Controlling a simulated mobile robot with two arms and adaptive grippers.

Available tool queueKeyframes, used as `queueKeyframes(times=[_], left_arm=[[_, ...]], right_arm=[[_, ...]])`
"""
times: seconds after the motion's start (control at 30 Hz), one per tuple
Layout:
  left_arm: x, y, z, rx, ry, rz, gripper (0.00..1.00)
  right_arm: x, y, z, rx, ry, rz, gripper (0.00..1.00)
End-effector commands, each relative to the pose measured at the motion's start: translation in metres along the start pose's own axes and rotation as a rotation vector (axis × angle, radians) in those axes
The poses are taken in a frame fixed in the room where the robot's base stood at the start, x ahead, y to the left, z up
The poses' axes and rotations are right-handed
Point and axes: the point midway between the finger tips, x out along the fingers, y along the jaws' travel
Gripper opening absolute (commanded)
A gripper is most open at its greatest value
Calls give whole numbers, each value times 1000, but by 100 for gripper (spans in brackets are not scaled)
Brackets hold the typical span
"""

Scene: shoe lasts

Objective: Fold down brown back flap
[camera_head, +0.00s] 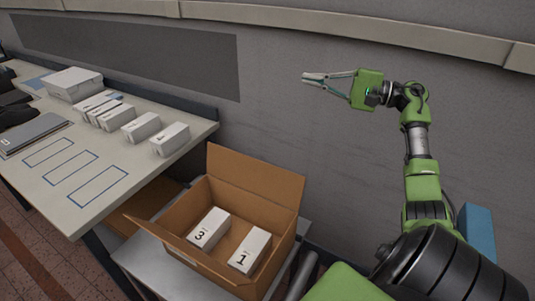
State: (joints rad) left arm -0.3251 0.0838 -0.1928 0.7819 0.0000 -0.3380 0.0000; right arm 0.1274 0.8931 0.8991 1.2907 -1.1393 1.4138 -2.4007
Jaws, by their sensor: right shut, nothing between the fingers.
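An open brown cardboard box (170,236) stands on a grey metal stand, with two white boxes inside numbered 3 (209,229) and 1 (250,251). Its brown back flap (254,179) stands up at the far side, leaning toward the wall. A front flap (185,252) hangs outward at the near side. My right gripper (304,79) is raised above and to the right of the back flap, near the wall. Its fingertips are together, pointing left, with nothing between them. It is well apart from the box. My left gripper is not in view.
A pale table (55,200) at left has blue outlined rectangles and several small white boxes (170,139) along its back. A larger white box (74,83) and a grey flat item (32,133) lie farther left. A grey wall (300,130) runs behind. The space above the cardboard box is clear.

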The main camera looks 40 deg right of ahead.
Motion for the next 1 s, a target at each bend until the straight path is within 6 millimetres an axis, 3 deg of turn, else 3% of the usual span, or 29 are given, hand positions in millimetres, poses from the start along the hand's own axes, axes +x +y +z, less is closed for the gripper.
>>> queueKeyframes(times=[0.03,0.27,0.5,0.8,1.0], left_arm=[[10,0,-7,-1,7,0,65],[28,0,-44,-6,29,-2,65],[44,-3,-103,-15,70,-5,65],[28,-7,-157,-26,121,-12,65],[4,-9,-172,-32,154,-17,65]], right_arm=[[-1,13,-3,1,0,0,0],[-3,51,-12,1,0,0,0],[-7,121,-29,1,0,0,0],[-12,207,-50,0,0,0,0],[-16,261,-63,0,0,0,0]])
